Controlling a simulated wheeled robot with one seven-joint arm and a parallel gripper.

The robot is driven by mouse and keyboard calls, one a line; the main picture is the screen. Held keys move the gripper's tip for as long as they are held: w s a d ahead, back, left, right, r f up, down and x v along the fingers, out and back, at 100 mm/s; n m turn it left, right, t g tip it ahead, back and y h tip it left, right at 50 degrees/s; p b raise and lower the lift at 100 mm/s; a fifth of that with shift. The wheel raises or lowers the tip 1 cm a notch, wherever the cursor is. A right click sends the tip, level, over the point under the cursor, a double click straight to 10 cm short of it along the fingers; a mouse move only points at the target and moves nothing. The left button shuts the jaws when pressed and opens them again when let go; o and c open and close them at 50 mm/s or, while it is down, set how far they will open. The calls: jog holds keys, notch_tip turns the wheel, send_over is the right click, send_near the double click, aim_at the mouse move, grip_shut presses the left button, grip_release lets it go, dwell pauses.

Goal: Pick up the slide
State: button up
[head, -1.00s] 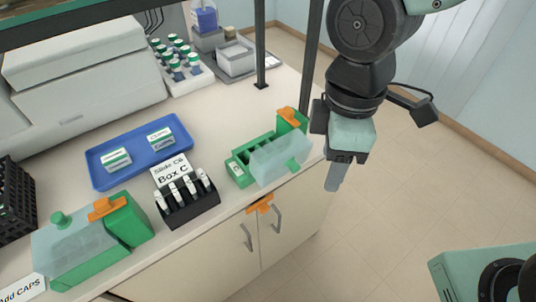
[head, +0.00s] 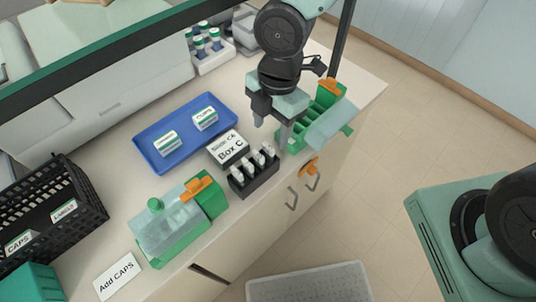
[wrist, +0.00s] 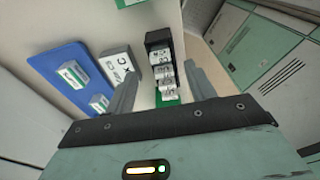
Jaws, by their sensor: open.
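Several white-topped slides (head: 262,157) stand upright in a black slide holder (head: 256,181) near the counter's front edge. In the wrist view the slides (wrist: 161,72) sit in a row in the holder (wrist: 157,38), seen between my fingers. A white card reading Box C (head: 229,149) stands just behind the holder. My gripper (head: 272,137) is open and empty, fingers pointing down, above the counter just behind and right of the holder. It appears apart from the slides. Which slide the task means cannot be told.
A green box with a clear lid (head: 165,236) stands left of the holder. A green slotted box (head: 299,132) with its clear lid askew stands close right of my gripper. A blue tray (head: 150,135) lies behind left. A black basket (head: 88,205) is farther left.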

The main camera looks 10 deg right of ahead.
aim_at(268, 145)
jog(key=shift+s+a+f+p, duration=0.1)
jog(key=shift+f, duration=1)
jog(key=shift+s+a+f+p, duration=0.1)
jog(key=shift+a+f, duration=0.05)
jog(key=shift+f, duration=0.9)
jog(key=shift+s+a+f+p, duration=0.1)
jog(key=shift+f, duration=1)
jog(key=c, duration=1.1)
